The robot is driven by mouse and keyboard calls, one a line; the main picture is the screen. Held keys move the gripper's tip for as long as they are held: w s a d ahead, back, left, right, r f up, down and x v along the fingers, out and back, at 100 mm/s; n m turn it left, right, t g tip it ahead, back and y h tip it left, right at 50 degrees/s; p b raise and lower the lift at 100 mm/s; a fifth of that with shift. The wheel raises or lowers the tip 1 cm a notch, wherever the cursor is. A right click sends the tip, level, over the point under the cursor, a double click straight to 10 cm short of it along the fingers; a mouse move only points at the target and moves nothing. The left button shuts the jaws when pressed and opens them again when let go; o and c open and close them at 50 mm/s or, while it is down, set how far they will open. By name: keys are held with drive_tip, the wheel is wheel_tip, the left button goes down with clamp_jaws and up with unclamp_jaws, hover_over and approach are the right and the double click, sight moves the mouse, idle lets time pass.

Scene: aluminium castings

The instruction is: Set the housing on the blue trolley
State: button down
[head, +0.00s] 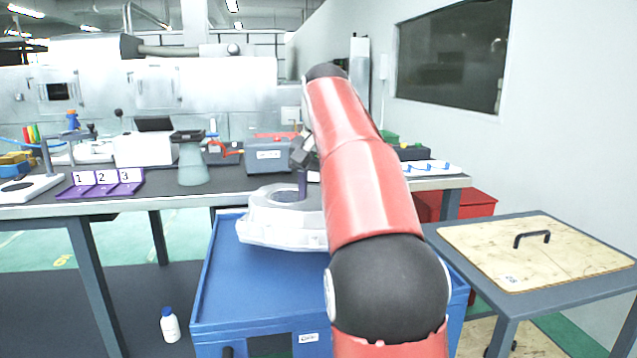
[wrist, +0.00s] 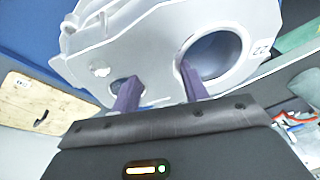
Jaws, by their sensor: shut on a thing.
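The housing (head: 285,215) is a pale grey casting with a large round opening. In the head view it is over the rear part of the blue trolley (head: 250,285); I cannot tell whether it touches the top. In the wrist view the housing (wrist: 170,45) fills the upper middle, with a small hole and a large bore. My gripper (wrist: 160,85) has two purple fingers at these openings and is shut on the housing's wall between them. In the head view my gripper (head: 302,180) is at the housing's top, partly hidden by my red arm. The trolley's right side is hidden too.
A workbench (head: 130,192) behind the trolley holds a purple numbered tray (head: 100,183), a grey-green cone (head: 192,165) and a grey toolbox (head: 270,155). A table with a wooden board (head: 535,250) stands right. A white bottle (head: 170,325) stands on the floor left. The trolley's front left top is clear.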

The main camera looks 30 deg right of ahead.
sight(319, 200)
wheel_tip(319, 200, down, 3)
drive_tip(key=shift+r+b, duration=0.15)
drive_tip(key=shift+b, duration=0.25)
drive_tip(key=shift+f+b, duration=0.75)
drive_tip(key=shift+b, duration=0.2)
drive_tip(key=shift+f, duration=0.35)
drive_tip(key=c, duration=0.9)
unclamp_jaws()
drive_tip(key=shift+c, duration=0.2)
drive_tip(key=shift+o, duration=1.4)
drive_tip(key=shift+f, duration=0.25)
drive_tip(key=p+v, duration=0.2)
drive_tip(key=v, duration=0.5)
drive_tip(key=shift+s+r, duration=0.2)
drive_tip(key=shift+r, duration=0.35)
